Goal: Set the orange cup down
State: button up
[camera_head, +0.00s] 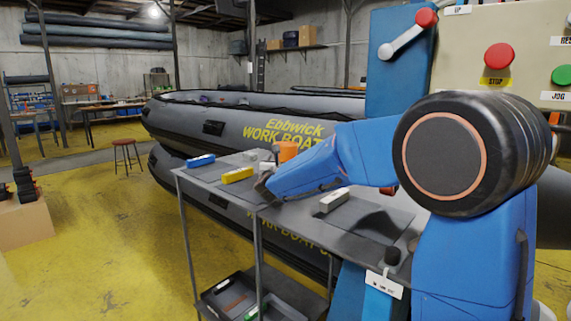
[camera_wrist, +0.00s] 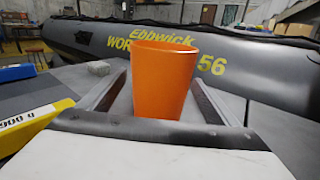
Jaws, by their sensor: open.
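The orange cup (camera_wrist: 163,80) stands upright between the two fingers of my gripper (camera_wrist: 160,100) in the wrist view. The fingers are spread, one on each side of the cup; whether either touches it is hard to tell. In the head view the cup (camera_head: 288,150) shows above my blue arm, which hides its lower part. My gripper (camera_head: 266,185) is low over the grey table top (camera_head: 215,175) there. The cup's base is hidden in both views.
A yellow box (camera_head: 237,175) and a blue box (camera_head: 201,161) lie on the table left of my gripper. A white block (camera_head: 334,200) lies nearer. Grey inflatable boats (camera_head: 240,118) stand behind the table.

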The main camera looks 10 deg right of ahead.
jog(key=shift+w+d, duration=0.15)
jog(key=shift+w, duration=0.35)
jog(key=shift+c, duration=0.7)
jog(key=c, duration=1.1)
notch_tip(320, 180, up, 10)
jog(key=shift+s, duration=0.15)
